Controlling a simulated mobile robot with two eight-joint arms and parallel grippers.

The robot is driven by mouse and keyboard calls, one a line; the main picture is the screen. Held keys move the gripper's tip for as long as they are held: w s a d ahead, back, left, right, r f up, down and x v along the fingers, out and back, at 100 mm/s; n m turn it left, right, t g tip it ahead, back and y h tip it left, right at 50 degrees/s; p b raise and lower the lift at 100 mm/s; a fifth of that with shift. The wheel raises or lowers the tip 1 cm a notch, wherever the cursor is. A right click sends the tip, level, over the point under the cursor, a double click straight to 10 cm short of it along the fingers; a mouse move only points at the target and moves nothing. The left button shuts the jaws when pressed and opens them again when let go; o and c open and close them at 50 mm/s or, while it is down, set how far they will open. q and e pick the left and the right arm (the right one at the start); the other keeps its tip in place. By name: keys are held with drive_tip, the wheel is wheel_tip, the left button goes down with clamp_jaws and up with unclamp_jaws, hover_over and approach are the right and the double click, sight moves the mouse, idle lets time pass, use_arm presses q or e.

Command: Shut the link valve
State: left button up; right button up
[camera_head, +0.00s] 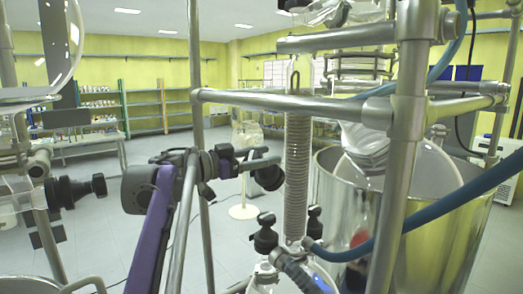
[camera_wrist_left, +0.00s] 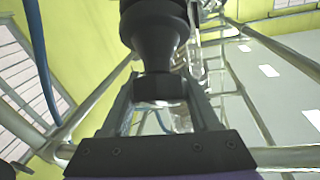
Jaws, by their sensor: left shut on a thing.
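My left gripper (camera_head: 245,163) reaches in from the left on its purple arm, in front of the glass column. In the left wrist view, its two fingers (camera_wrist_left: 160,90) are shut on a black valve handle (camera_wrist_left: 155,32), which has a wide round part and a narrower blocky end between the fingertips. I cannot tell how far the valve is turned. My right gripper is not in view.
Steel frame posts and a crossbar (camera_head: 290,107) stand close around the gripper. A coiled glass condenser (camera_head: 297,180) and a steel vessel (camera_head: 440,225) are to the right. Other black valve knobs (camera_head: 265,235) sit below; another black knob (camera_head: 65,192) is at the left. A blue hose (camera_head: 430,215) crosses the right.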

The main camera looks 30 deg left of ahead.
use_arm(q)
drive_tip(key=m+g+h, duration=0.1)
drive_tip(key=m+g+h+p, duration=0.1)
drive_tip(key=m, duration=0.1)
drive_tip(key=shift+s+d+m, duration=0.1)
drive_tip(key=shift+d+m, duration=0.05)
drive_tip(key=shift+m, duration=0.15)
drive_tip(key=shift+s+d+f+m+g+h, duration=0.15)
drive_tip(key=shift+m+g+h, duration=0.15)
drive_tip(key=shift+m+g, duration=0.5)
drive_tip(key=shift+s+d+m+g+h, duration=0.1)
drive_tip(key=shift+m+g+h, duration=0.3)
drive_tip(key=shift+m, duration=0.6)
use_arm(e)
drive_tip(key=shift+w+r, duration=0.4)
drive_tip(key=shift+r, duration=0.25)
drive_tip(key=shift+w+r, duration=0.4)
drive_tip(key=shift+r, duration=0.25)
use_arm(q)
drive_tip(key=o, duration=1.4)
drive_tip(key=shift+v, duration=5.45)
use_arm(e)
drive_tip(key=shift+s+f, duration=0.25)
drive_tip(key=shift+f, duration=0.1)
